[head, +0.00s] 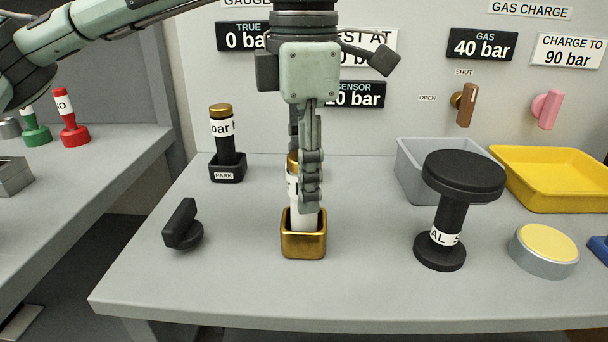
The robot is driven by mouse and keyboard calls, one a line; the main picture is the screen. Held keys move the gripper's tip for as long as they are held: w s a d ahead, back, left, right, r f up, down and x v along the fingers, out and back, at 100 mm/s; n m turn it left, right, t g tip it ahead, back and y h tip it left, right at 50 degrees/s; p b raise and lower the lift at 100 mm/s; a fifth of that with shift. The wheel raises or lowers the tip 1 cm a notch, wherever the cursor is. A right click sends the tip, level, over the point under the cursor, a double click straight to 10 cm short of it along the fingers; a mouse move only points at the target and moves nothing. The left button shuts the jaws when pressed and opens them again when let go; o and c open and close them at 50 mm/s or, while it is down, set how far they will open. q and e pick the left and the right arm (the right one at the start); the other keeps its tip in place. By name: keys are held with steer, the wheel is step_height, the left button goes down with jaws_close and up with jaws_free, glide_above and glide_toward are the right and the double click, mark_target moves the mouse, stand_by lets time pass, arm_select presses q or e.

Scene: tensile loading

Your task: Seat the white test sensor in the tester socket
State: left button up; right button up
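The white test sensor (300,219) stands upright with its lower end inside the brass-coloured tester socket (303,245) at the middle of the bench. How deep it sits is hidden by the socket's rim. Its gold top and printed band show partly behind a finger. My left gripper (309,190) points straight down from above and is shut on the sensor, with the near finger covering much of its upper part. The far finger is mostly hidden. My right gripper is not in view.
A black sensor with a gold cap (221,126) stands in the PARK holder (228,170). A black knob (183,225) is at left. At right are a black post (452,217), a yellow-topped button (546,245), a grey bin (411,171) and a yellow tray (560,200).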

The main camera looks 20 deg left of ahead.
arm_select(q)
steer(key=shift+o, duration=1.3)
step_height(320, 180, up, 10)
steer(key=shift+r, duration=0.2)
step_height(320, 180, up, 2)
steer(key=shift+p, duration=0.4)
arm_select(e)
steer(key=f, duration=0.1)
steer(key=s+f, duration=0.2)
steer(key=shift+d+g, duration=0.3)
